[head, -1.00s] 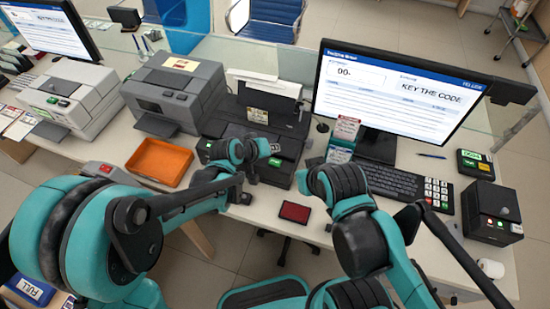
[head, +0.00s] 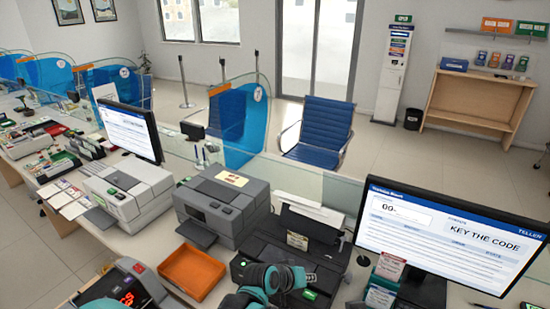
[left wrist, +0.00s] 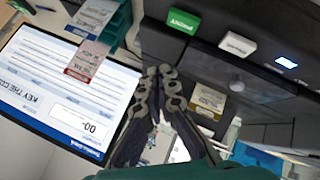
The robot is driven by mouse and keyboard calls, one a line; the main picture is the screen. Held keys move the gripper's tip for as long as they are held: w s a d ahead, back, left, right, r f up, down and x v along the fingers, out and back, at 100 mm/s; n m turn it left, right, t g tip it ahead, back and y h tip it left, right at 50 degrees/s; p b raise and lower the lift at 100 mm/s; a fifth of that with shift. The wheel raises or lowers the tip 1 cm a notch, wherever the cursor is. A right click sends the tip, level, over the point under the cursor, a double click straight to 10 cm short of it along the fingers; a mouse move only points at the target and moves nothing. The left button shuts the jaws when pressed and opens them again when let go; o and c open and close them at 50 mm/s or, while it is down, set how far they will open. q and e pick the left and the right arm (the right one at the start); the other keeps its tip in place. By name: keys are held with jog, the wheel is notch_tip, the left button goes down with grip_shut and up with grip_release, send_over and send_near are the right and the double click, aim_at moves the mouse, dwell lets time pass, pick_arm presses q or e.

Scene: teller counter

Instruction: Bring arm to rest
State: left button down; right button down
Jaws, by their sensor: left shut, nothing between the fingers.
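My left gripper (head: 292,278) shows at the bottom of the head view, at the end of a teal arm. It is over the front of the black printer (head: 325,240) with the green label. In the left wrist view my left gripper (left wrist: 160,72) has its two dark fingers together and holds nothing. There it points toward the dark printer front with a green button (left wrist: 184,21). Whether it touches the printer cannot be told. My right gripper does not show in either view.
A monitor (head: 450,235) reading "KEY THE CODE" stands right of the printer, with small sign cards (head: 385,280) before it. An orange tray (head: 193,270) and a grey printer (head: 222,205) are to the left. A glass screen (head: 290,185) runs behind. A blue chair (head: 318,130) stands beyond.

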pick_arm(q)
jog(key=s+a+r+y+b, duration=0.1)
jog(key=s+a, duration=0.4)
jog(key=a, duration=0.5)
jog(key=s+a+r+n+t+y+b, duration=0.1)
jog(key=s+a+y+b, duration=0.1)
jog(key=s+a, duration=0.4)
jog(key=s+a+r+y+b, duration=0.1)
jog(key=s+a+y, duration=0.3)
jog(key=a, duration=1.2)
jog(key=shift+s+r+t, duration=0.3)
jog(key=shift+s+r, duration=0.15)
jog(key=shift+s, duration=0.3)
jog(key=shift+d, duration=0.1)
dwell(2.3)
